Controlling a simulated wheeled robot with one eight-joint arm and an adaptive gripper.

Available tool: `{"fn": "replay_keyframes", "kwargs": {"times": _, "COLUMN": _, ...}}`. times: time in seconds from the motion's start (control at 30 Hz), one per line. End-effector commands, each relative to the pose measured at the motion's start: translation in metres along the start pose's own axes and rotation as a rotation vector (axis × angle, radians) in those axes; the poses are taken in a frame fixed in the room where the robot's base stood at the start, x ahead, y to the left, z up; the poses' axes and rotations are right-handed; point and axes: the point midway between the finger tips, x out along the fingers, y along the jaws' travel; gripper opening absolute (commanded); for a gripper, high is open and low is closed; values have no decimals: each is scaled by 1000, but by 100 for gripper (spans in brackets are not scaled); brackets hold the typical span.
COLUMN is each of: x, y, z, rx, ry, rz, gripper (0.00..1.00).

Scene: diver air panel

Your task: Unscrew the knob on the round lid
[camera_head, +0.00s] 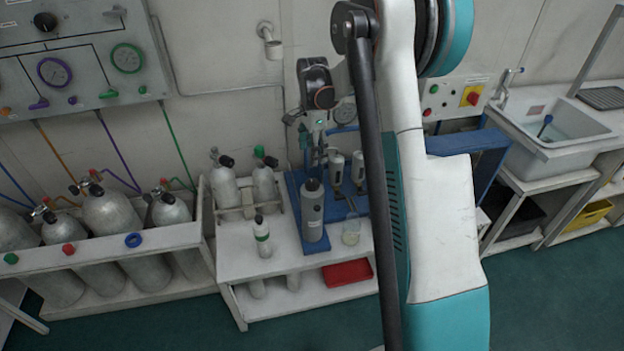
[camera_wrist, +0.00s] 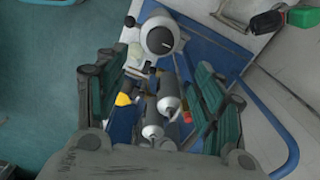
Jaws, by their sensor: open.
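A grey upright canister (camera_head: 312,212) with a dark knob on top stands on the blue mat (camera_head: 315,246) on the bench. In the wrist view its round, pale lid (camera_wrist: 151,43) with the dark knob (camera_wrist: 163,40) shows at the top centre, beyond my fingertips. My gripper (camera_head: 319,135) is above the back of the mat, behind and above the canister in the head view. In the wrist view my gripper (camera_wrist: 160,65) has its two green-padded fingers wide apart and holds nothing. The knob's side and thread are hidden.
Grey bottles (camera_wrist: 168,92) show between my fingers, seemingly lower down. A small green-banded bottle (camera_head: 262,236) and a beaker (camera_head: 351,231) flank the canister. Large cylinders (camera_head: 108,212) fill the left rack. A red tray (camera_head: 347,273) lies below. A sink (camera_head: 560,125) is right.

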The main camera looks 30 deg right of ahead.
Motion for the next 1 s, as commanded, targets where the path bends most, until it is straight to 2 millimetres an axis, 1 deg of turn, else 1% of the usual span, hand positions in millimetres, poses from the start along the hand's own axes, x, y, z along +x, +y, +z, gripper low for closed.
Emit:
{"fn": "replay_keyframes", "kwargs": {"times": 0.17, "x": 29, "y": 0, "z": 0, "rx": -1, "ry": 0, "rz": -1, "gripper": 62}}
{"fn": "replay_keyframes", "kwargs": {"times": 0.4, "x": 77, "y": 0, "z": 0, "rx": -3, "ry": 0, "rz": -1, "gripper": 62}}
{"fn": "replay_keyframes", "kwargs": {"times": 0.6, "x": 110, "y": 0, "z": 0, "rx": -3, "ry": 0, "rz": -1, "gripper": 62}}
{"fn": "replay_keyframes", "kwargs": {"times": 0.7, "x": 122, "y": 0, "z": 0, "rx": -3, "ry": 0, "rz": -1, "gripper": 62}}
{"fn": "replay_keyframes", "kwargs": {"times": 0.8, "x": 128, "y": 0, "z": 0, "rx": -3, "ry": 0, "rz": -1, "gripper": 62}}
{"fn": "replay_keyframes", "kwargs": {"times": 1.0, "x": 132, "y": 0, "z": 0, "rx": -3, "ry": 0, "rz": -1, "gripper": 62}}
